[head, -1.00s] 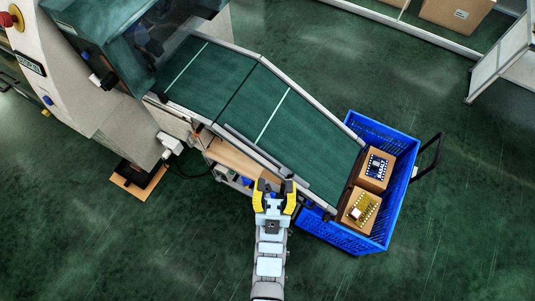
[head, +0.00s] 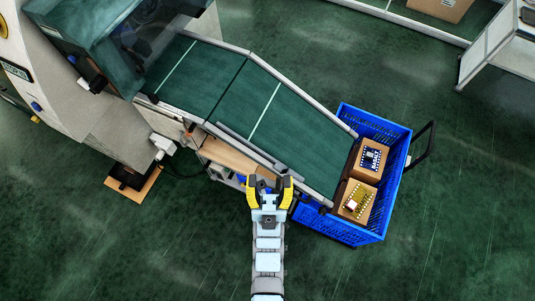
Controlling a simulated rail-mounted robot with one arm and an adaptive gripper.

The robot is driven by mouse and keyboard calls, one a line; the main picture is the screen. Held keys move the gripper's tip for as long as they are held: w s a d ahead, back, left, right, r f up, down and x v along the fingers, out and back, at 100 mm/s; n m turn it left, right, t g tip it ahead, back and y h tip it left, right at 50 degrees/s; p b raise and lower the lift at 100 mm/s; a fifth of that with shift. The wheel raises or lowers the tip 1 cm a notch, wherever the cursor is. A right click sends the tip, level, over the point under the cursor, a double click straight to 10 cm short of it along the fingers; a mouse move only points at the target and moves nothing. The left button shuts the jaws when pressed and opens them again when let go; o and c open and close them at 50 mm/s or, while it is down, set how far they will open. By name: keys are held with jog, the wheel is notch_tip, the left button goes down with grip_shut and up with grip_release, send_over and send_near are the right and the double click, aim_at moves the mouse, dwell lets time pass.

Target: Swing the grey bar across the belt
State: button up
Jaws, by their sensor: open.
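The grey bar (head: 245,143) lies along the near edge of the green belt (head: 225,90), roughly parallel to the side rail and not across the belt. My gripper (head: 270,183), with yellow and black fingers, is open just below the right end of the bar, at the belt's near side. Nothing shows between its fingers. I cannot tell its height relative to the bar or whether it touches the rail.
A blue crate (head: 333,232) stands at the belt's lower right end, with two brown boxes bearing circuit boards (head: 371,158) (head: 357,199) in it. A machine with a dark hood (head: 95,45) stands at the belt's upper left. Open floor lies below.

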jog(key=w+d+f+m+g+h+b, duration=0.15)
jog(key=w+d+f+g+h, duration=0.35)
jog(key=w, duration=0.6)
jog(key=w+d+f+m+g+b, duration=0.1)
jog(key=w+f+g+b, duration=0.1)
jog(key=w+f, duration=0.7)
jog(key=w+d+f+m+g+h+b, duration=0.2)
jog(key=w+d+f+g+h, duration=0.15)
jog(key=w, duration=0.95)
jog(key=w+a+f+n+g+y+b, duration=0.35)
jog(key=w+f+y, duration=0.2)
jog(key=w, duration=0.35)
jog(key=w+a+f+n+g+y+b, duration=0.2)
jog(key=w+a+f+n+g+y, duration=0.15)
jog(key=w+f, duration=0.45)
jog(key=n+g+b, duration=0.7)
jog(key=n+g, duration=0.5)
jog(key=g, duration=0.5)
send_near(299, 176)
jog(key=f, duration=0.3)
jog(key=s+f+b, duration=0.1)
jog(key=f, duration=0.5)
jog(key=shift+s+a+f, duration=0.3)
jog(key=shift+f, duration=0.1)
jog(key=shift+s+f+b, duration=0.1)
jog(key=shift+f+b, duration=0.2)
jog(key=shift+f, duration=0.45)
